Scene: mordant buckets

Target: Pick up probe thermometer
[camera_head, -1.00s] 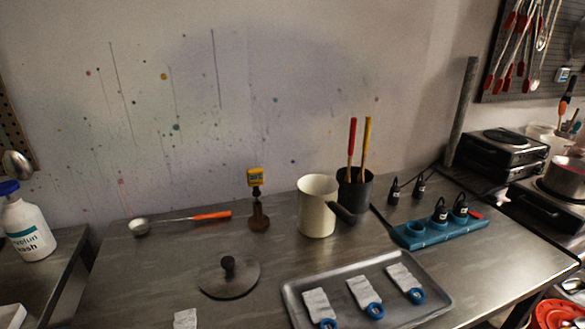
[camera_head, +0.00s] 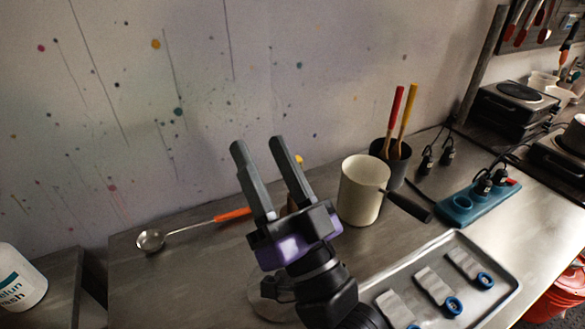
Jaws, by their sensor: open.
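The probe thermometer (camera_head: 299,158) is mostly hidden behind my gripper. Only a bit of its yellow head shows beside the right finger, and a bit of its brown holder (camera_head: 293,204) shows between the fingers. My gripper (camera_head: 258,146) is open, with two dark fingers pointing up and away, and nothing is seen held in it. It overlaps the thermometer in the picture; I cannot tell how far apart they are in depth.
A cream pot (camera_head: 359,192) with a dark handle stands just right of my gripper. A dark cup (camera_head: 391,164) holds red and yellow sticks behind it. An orange-handled ladle (camera_head: 151,240) lies left. A grey tray (camera_head: 455,245) is front right. A round lid (camera_head: 262,300) is partly hidden below.

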